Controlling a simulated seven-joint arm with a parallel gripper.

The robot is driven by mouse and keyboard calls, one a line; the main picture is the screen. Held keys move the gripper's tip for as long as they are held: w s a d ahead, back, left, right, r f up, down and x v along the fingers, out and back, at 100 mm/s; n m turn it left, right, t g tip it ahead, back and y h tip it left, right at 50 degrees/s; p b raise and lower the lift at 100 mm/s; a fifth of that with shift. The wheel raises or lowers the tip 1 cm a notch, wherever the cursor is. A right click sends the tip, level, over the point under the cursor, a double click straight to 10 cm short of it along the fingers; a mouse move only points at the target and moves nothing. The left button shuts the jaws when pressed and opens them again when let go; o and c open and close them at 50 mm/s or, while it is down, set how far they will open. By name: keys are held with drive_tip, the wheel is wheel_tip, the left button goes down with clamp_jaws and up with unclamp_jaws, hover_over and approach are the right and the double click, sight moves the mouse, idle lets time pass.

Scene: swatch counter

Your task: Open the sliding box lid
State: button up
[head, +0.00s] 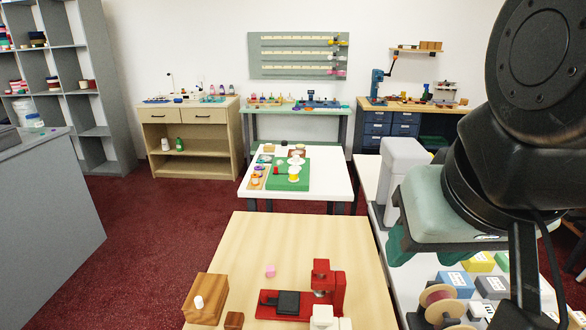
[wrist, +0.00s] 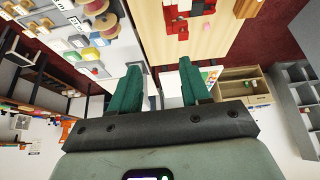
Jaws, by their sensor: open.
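A brown wooden box (head: 205,298) stands at the front left of the near light wood table. A small white knob (head: 198,301) shows on it; I cannot tell where a lid's edge runs or whether it is open. My gripper (wrist: 158,70) is open, its two green fingers apart with nothing between them. In the head view its pale green body (head: 450,200) is at the right, above the white side counter, well away from the box. The box is not clearly seen in the wrist view.
A red press (head: 325,285) with a dark block stands right of the box, with a pink cube (head: 270,271) behind and a small brown block (head: 234,320) beside. The near table's (head: 290,235) back half is clear. Spools and coloured boxes (head: 455,283) crowd the right counter.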

drive_tip(key=w+a+g, duration=0.2)
drive_tip(key=w+a, duration=0.5)
drive_tip(key=w, duration=0.4)
drive_tip(key=n+g, duration=0.1)
drive_tip(key=g, duration=0.3)
hover_over(198, 298)
wheel_tip(198, 298, down, 27)
wheel_tip(198, 298, down, 11)
drive_tip(key=shift+r, duration=0.15)
clamp_jaws()
